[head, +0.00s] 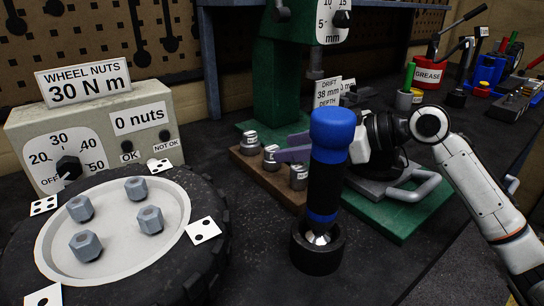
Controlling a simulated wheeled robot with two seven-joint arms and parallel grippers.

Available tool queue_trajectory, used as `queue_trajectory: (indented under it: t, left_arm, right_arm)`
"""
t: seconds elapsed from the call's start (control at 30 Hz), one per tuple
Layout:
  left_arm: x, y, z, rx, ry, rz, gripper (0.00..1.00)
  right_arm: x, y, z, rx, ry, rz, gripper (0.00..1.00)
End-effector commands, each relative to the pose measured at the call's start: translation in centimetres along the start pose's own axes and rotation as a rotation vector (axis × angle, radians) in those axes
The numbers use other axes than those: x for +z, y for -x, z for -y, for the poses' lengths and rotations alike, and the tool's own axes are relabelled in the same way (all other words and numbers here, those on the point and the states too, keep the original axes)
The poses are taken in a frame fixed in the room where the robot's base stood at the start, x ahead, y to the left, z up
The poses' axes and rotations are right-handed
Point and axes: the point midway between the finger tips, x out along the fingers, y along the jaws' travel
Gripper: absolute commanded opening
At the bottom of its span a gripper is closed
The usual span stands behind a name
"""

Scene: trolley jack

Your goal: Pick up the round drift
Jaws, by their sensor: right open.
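Several short grey metal drifts stand in a wooden block (270,184) left of centre: one at the back left (249,142), one in the middle (271,157) and one at the front right (298,177). Their small labels are too small to read, so I cannot tell which is the round one. My right gripper (286,155) reaches in from the right, behind the blue-topped tool, with its fingers at the drifts. It is open; whether a finger touches a drift is unclear. Part of it is hidden by the tool. My left gripper is out of view.
A blue-topped black tool (330,165) stands upright in a black cup (317,248) in front of the block. A green press (282,95) stands behind. A wheel with nuts (112,228) and a torque box (95,130) fill the left. A green plate (405,218) lies right.

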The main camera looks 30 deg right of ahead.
Motion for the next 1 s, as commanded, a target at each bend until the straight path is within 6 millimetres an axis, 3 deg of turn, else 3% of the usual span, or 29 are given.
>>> queue_trajectory:
  t: [0.2, 0.47, 0.57, 0.77, 1.0]
  left_arm:
    - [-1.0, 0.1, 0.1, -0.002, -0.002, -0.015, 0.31]
    - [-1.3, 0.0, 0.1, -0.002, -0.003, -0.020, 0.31]
    - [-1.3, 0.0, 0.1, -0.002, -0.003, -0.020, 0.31]
    - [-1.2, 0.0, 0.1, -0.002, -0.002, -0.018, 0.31]
    - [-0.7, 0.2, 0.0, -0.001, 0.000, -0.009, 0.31]
  right_arm:
    - [-0.2, -3.0, 0.1, -0.001, 0.000, -0.003, 0.47]
    - [0.0, -3.5, 0.0, 0.000, 0.001, 0.000, 0.47]
    - [0.0, -3.4, 0.1, 0.000, 0.001, 0.000, 0.36]
    - [0.0, -3.4, 0.1, 0.000, 0.001, 0.000, 0.02]
    - [-0.2, -3.3, 0.0, 0.001, 0.002, -0.005, 0.00]
